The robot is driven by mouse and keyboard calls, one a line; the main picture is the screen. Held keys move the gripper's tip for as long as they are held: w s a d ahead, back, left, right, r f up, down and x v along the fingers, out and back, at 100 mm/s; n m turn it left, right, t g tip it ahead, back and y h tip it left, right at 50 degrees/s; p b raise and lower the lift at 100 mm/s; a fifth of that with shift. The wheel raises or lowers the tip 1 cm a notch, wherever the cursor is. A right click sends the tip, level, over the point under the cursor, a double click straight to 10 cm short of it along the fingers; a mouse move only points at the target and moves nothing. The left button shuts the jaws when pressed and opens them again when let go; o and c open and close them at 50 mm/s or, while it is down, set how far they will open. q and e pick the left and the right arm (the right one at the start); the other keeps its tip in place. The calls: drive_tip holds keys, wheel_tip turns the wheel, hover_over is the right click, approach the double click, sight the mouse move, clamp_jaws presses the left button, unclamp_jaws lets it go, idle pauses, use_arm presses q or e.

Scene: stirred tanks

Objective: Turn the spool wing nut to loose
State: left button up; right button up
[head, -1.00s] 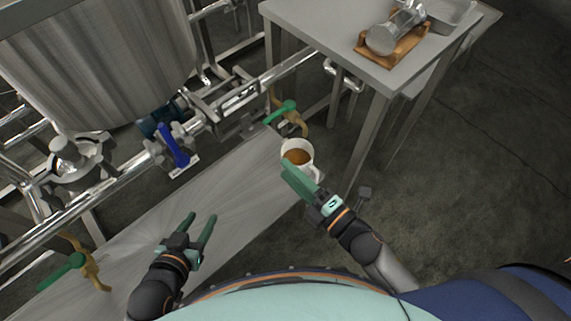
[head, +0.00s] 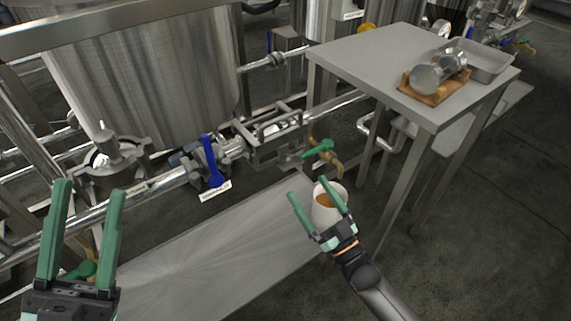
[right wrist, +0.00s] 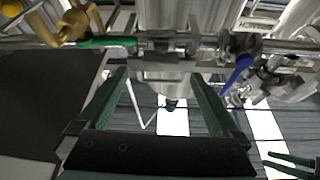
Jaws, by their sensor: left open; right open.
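A steel pipe run crosses below the large tank, with clamped fittings (head: 232,149) beside a blue-handled valve (head: 210,160). A framed pipe section (head: 275,135) lies to their right. I cannot make out which small part is the spool wing nut. My left gripper (head: 88,190) is open and empty, raised at the left of the head view, in front of the pipe.
A steel table (head: 375,65) at right bears a cylinder on a wooden cradle (head: 428,98) and a metal tray (head: 492,66).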

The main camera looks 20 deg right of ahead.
sight(294, 167)
drive_tip(key=b+x, duration=0.1)
drive_tip(key=x, duration=0.8)
drive_tip(key=shift+w+a, duration=0.1)
drive_tip(key=shift+w, duration=0.05)
drive_tip(key=shift+c, duration=0.2)
